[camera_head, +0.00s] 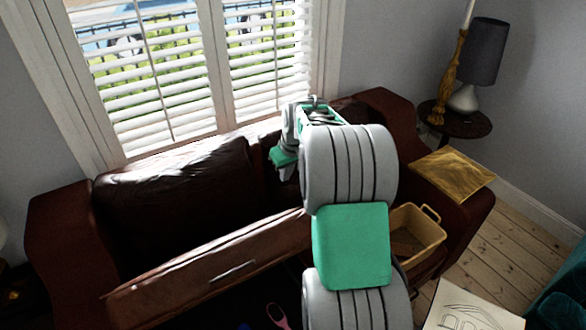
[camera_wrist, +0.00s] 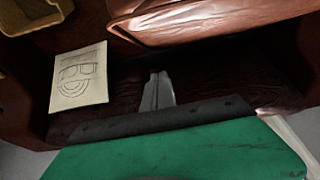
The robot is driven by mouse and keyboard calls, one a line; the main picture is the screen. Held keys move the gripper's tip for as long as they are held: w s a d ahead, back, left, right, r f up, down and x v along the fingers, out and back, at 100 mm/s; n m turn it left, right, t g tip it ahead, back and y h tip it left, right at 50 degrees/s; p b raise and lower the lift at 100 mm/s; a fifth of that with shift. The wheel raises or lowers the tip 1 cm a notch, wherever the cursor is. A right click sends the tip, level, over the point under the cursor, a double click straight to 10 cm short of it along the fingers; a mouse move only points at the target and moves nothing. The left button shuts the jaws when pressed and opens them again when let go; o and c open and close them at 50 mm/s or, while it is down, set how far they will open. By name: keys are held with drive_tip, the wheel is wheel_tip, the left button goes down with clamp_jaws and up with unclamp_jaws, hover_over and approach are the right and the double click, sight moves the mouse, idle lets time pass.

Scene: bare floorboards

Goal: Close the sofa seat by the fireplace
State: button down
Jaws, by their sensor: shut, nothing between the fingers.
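The dark brown leather sofa (camera_head: 172,193) stands below the window. Its seat (camera_head: 215,262) is a lighter brown panel, raised and tilted, with a slot-like handle on its front face. Dark space shows below it, so the seat stands open. The raised seat's edge also shows in the wrist view (camera_wrist: 210,22), at the top. My gripper (camera_wrist: 158,88) is shut and empty, over dark leather, apart from the raised seat in the picture. In the head view my arm reaches over the sofa's right part and hides some of the seat. No fireplace is in view.
A yellow crate (camera_head: 432,232) stands right of my arm, and a gold cushion or cloth (camera_head: 452,172) lies on the sofa's right arm. A side table (camera_head: 470,122) bears a lamp (camera_head: 485,50). A drawing (camera_head: 470,308) lies at lower right. A pink object (camera_head: 278,315) lies at the bottom.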

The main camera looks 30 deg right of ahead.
drive_tip(key=f, duration=0.2)
drive_tip(key=s+f+p, duration=0.1)
drive_tip(key=f, duration=0.1)
drive_tip(key=f+p, duration=0.1)
drive_tip(key=f, duration=0.1)
drive_tip(key=shift+s+d+f, duration=0.1)
drive_tip(key=shift+s+f, duration=0.25)
drive_tip(key=shift+f, duration=0.25)
